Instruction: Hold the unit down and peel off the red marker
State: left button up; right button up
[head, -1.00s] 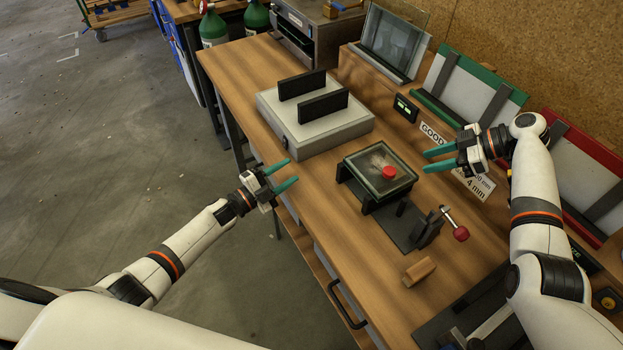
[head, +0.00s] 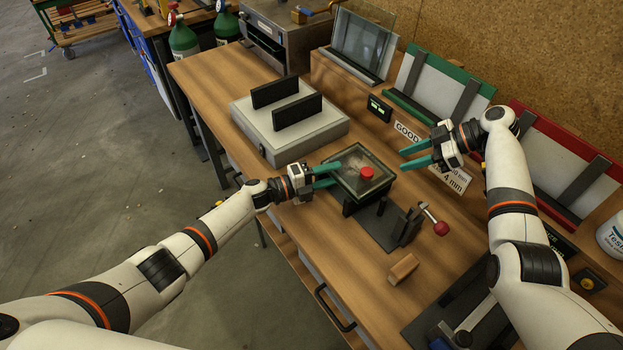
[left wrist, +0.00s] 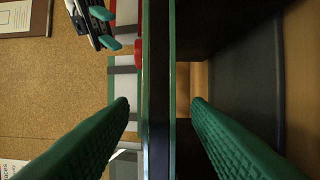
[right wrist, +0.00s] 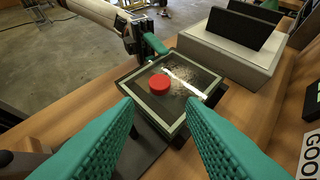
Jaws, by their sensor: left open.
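The unit (head: 352,184) is a dark-framed square glass pane, raised on a black stand on the bench. The round red marker (head: 367,173) lies on its glass; it also shows in the right wrist view (right wrist: 159,84). My left gripper (head: 328,175) is open at the unit's left edge. In the left wrist view the unit's edge (left wrist: 158,110) runs between the two green fingers, apart from both. My right gripper (head: 404,159) is open and empty, to the right of the unit and above the bench. In the right wrist view the unit lies beyond its fingers.
A grey box with two black upright plates (head: 290,130) stands left of the unit. A toggle clamp with a red knob (head: 440,228) and a wooden block (head: 403,269) are in front. Green (head: 440,80) and red racks (head: 560,160) line the back.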

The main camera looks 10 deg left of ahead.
aim_at(367, 171)
pick_arm(q)
jog(key=shift+x, duration=0.9)
grip_shut()
pick_arm(e)
jog(key=o, duration=0.4)
jog(key=shift+a+r, duration=0.1)
jog(key=shift+a, duration=0.05)
jog(key=a+r+n+h, duration=0.4)
jog(key=a+r+h, duration=0.1)
jog(key=a+h, duration=0.3)
jog(key=shift+s+a+r+n, duration=0.2)
jog(key=shift+s+r+n, duration=0.1)
jog(key=shift+r+n, duration=0.1)
jog(key=f, duration=0.3)
jog(key=f+h, duration=0.1)
jog(key=f, duration=0.3)
jog(key=f+h, duration=0.1)
jog(key=f, duration=0.3)
jog(key=shift+w+a+n+t, duration=0.1)
jog(key=shift+a+n+t, duration=0.2)
jog(key=shift+a, duration=0.05)
jog(key=shift+c, duration=0.2)
